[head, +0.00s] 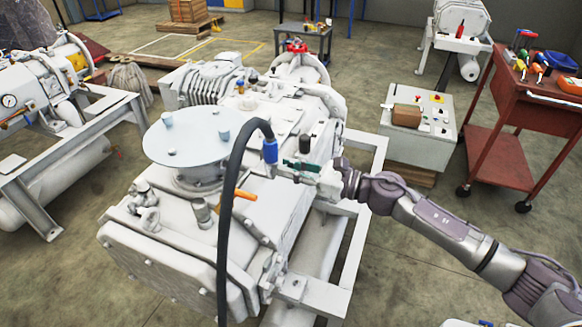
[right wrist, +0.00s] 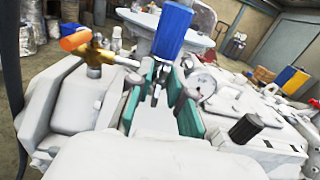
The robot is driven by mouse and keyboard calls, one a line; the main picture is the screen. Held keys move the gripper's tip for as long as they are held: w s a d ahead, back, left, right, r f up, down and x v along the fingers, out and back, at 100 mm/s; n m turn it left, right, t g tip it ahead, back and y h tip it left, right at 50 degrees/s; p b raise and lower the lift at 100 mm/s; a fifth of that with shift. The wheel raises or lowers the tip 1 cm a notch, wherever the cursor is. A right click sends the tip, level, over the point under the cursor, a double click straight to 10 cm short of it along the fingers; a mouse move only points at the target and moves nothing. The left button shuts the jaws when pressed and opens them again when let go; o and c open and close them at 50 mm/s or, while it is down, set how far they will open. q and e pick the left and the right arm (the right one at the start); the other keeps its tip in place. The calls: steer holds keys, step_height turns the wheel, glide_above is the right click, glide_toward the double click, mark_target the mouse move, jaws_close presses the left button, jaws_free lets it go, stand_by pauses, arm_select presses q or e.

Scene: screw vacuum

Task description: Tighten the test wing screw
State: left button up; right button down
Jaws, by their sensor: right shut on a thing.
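My right gripper (head: 293,164) reaches in from the right over the white vacuum machine (head: 262,215), beside the blue hose fitting (head: 270,151). In the right wrist view its green-padded fingers (right wrist: 162,98) are closed around a small grey metal piece, which looks like the test wing screw (right wrist: 157,88). The blue fitting (right wrist: 174,30) stands just beyond it. In the head view the screw is too small and covered by the fingers to make out. How far the screw is turned in cannot be told. My left gripper is not in view.
A black hose (head: 228,210) arches down in front of the machine. A black cap (right wrist: 245,128) stands right of the fingers. A red tool cart (head: 505,150) stands at the right.

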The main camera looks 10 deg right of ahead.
steer(key=m+p, duration=0.1)
steer(key=m, duration=0.4)
steer(key=shift+w+r+p, duration=0.1)
steer(key=shift+p, duration=0.25)
steer(key=m+p, duration=0.2)
steer(key=m, duration=0.4)
steer(key=shift+d+m+p, duration=0.1)
steer(key=shift+m+p, duration=0.3)
steer(key=m+p, duration=0.2)
steer(key=m, duration=0.2)
steer(key=m+p, duration=0.2)
steer(key=m, duration=0.2)
steer(key=m+p, duration=0.1)
steer(key=m, duration=0.3)
steer(key=shift+f+p, duration=0.35)
steer(key=shift+p, duration=0.05)
steer(key=shift+f, duration=0.1)
steer(key=c, duration=1.3)
jaws_free()
steer(key=shift+d, duration=0.1)
